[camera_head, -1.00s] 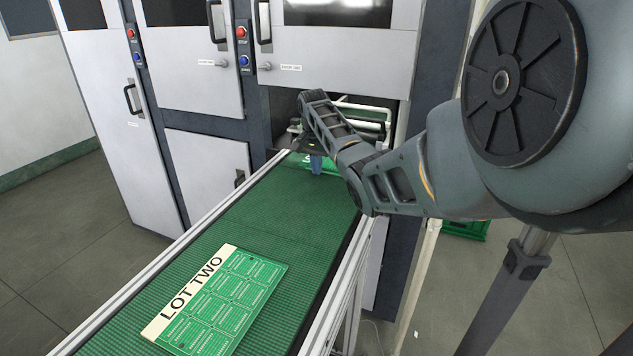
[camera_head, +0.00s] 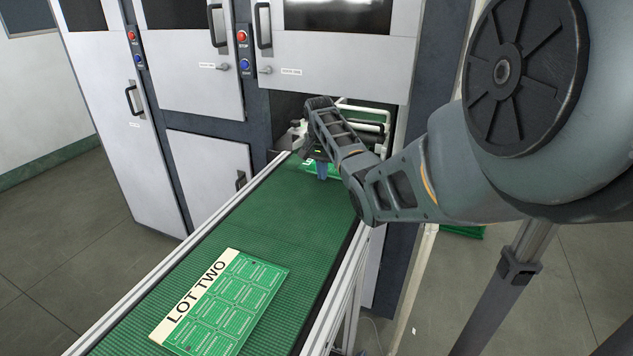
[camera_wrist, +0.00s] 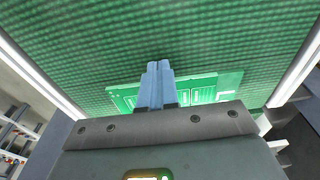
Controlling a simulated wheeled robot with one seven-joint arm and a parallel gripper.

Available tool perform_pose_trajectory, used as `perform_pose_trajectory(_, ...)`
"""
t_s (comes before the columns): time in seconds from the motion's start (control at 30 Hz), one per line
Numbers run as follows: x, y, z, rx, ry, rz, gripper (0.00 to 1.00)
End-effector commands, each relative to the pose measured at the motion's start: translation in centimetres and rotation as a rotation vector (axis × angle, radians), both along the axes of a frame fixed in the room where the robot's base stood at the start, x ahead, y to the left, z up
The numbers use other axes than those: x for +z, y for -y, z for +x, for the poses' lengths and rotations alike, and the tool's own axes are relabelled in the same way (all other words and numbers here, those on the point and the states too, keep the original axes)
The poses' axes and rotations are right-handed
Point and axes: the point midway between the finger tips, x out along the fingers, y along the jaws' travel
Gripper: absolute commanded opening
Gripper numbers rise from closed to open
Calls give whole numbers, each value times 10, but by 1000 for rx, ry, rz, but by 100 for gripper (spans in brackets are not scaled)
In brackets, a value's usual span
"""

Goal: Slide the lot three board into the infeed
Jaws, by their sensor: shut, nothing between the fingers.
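My gripper (camera_head: 322,172) is shut and empty, pointing down over the far end of the green belt at the machine's infeed opening (camera_head: 290,108). A green board (camera_head: 310,164) lies flat on the belt right at the fingers, mostly hidden by my gripper and arm. Only the start of its label shows, so I cannot read its lot. In the wrist view my blue fingers (camera_wrist: 158,66) cross in front of this board (camera_wrist: 205,88); I cannot tell whether they touch it. The lot two board (camera_head: 222,303), green with a cream label strip, lies on the near part of the belt.
The belt (camera_head: 265,215) runs between metal side rails (camera_head: 190,242) up to the opening. The belt between the two boards is clear. Grey machine doors (camera_head: 335,55) stand above and left of the opening. A green object (camera_head: 463,231) sits on the floor at right.

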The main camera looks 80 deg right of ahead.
Motion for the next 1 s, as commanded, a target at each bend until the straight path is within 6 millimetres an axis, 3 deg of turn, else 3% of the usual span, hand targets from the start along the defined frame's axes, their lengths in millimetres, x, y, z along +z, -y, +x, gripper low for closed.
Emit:
perform_pose_trajectory(0.4,-1,-3,-14,0,0,-1,0)
perform_pose_trajectory(1.0,-3,27,-23,-1,0,-2,0)
